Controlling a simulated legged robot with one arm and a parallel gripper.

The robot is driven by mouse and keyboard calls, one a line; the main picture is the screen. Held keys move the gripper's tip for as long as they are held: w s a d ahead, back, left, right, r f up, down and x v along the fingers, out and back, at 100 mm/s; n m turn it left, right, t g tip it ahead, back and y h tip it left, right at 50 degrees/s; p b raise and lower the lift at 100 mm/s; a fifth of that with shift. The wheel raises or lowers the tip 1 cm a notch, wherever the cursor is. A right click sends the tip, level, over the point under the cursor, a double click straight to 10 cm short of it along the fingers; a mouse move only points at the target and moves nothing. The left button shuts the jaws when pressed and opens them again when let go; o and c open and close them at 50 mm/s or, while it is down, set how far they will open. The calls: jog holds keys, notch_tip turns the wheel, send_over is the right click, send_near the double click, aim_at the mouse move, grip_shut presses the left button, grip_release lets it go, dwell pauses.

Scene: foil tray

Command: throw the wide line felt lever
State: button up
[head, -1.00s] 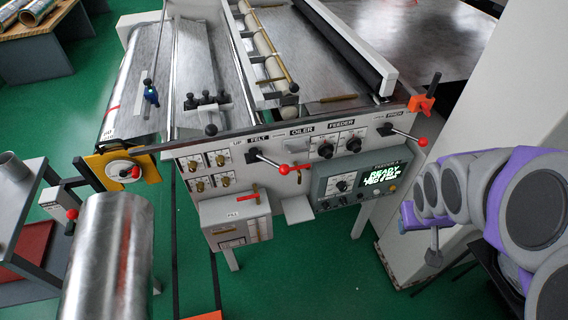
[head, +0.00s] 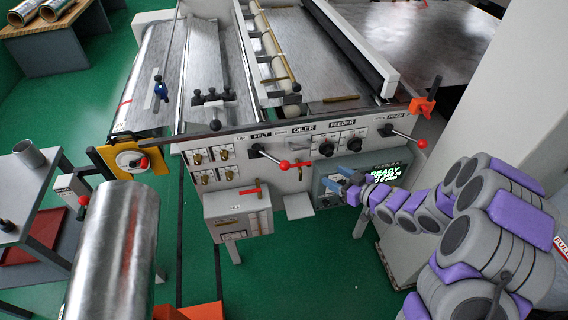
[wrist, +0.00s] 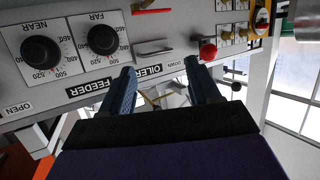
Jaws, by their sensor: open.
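The felt lever (head: 268,157) is on the machine's front panel, under the FELT label. It has a dark pivot, a pale rod and a red ball knob (head: 284,165) pointing down and right. In the wrist view, which shows the panel upside down, the red knob (wrist: 208,52) is beside the right finger, near the DOWN label. My gripper (head: 343,181) is open and empty in front of the control display, right of the lever in the head view. In the wrist view its blue fingers (wrist: 160,75) straddle the area by the OILER label. I see no contact with the lever.
A similar red-knobbed lever (head: 406,137) is at the panel's right, by the PINCH label. Feeder dials (head: 327,149) and the lit display box (head: 365,174) are near my gripper. A grey box (head: 238,212) hangs below the lever. Open green floor lies in front.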

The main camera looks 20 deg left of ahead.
jog(key=s+a+g+y, duration=0.1)
jog(key=s+a+y, duration=0.1)
jog(key=s+y, duration=0.2)
jog(key=b, duration=0.2)
send_near(279, 161)
jog(key=shift+n+g, duration=0.3)
jog(key=shift+n, duration=0.1)
jog(key=x, duration=1)
jog(key=shift+w+f, duration=0.2)
jog(key=shift+f, duration=0.15)
grip_shut()
